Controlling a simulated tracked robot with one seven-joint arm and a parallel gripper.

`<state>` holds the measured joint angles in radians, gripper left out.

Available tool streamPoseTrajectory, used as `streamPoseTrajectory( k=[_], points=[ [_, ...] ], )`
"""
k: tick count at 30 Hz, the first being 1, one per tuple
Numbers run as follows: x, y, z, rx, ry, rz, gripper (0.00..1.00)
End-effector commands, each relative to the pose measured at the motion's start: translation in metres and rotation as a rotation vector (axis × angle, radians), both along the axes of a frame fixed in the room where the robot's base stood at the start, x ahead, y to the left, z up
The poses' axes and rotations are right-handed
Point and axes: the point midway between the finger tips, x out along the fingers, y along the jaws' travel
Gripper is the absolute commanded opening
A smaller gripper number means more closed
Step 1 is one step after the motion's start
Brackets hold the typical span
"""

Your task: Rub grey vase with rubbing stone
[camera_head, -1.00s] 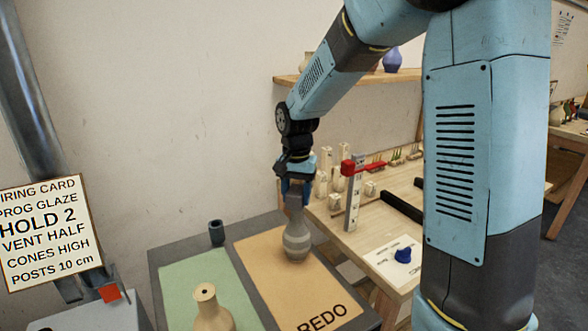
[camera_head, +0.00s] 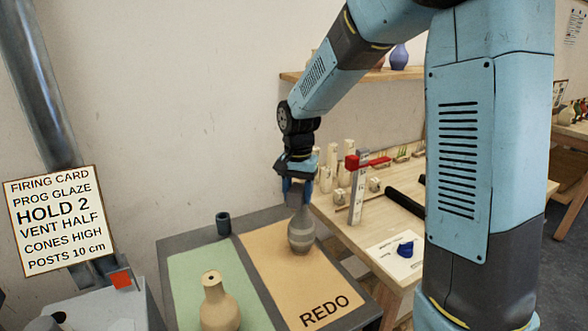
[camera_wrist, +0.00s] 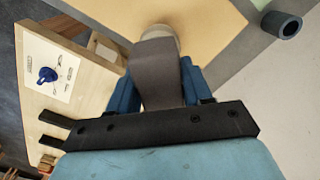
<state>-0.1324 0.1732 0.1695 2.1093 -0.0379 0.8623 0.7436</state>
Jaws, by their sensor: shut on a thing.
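The grey vase (camera_head: 301,237) stands upright on the orange mat marked REDO, with paler bands on its body. My gripper (camera_head: 296,200) is directly above it, pointing down, its blue fingers at the vase's top. In the wrist view my gripper (camera_wrist: 158,92) is shut on a dark grey-brown block, which looks like the rubbing stone (camera_wrist: 158,70). A small pale rounded part of the vase (camera_wrist: 163,32) shows past the block's far end; the rest is hidden. I cannot tell whether stone and vase touch.
A beige vase (camera_head: 219,305) stands on the green mat (camera_head: 195,270). A small dark cup (camera_head: 223,223) is behind the mats. To the right, a wooden table (camera_head: 375,222) holds a red-topped post (camera_head: 356,187), pale pieces and a card with a blue item (camera_head: 405,249).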

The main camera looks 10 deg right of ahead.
Motion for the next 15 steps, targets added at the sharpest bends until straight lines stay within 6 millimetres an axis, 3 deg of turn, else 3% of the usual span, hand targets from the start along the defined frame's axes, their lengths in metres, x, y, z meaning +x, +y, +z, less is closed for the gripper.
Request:
streamPoseTrajectory(
  k=[4, 15],
  points=[
    [0.0, 0.003, 0.024, 0.001, -0.005, 0.005, 0.11],
    [-0.001, 0.005, 0.056, 0.001, -0.003, 0.008, 0.11]
  ],
)
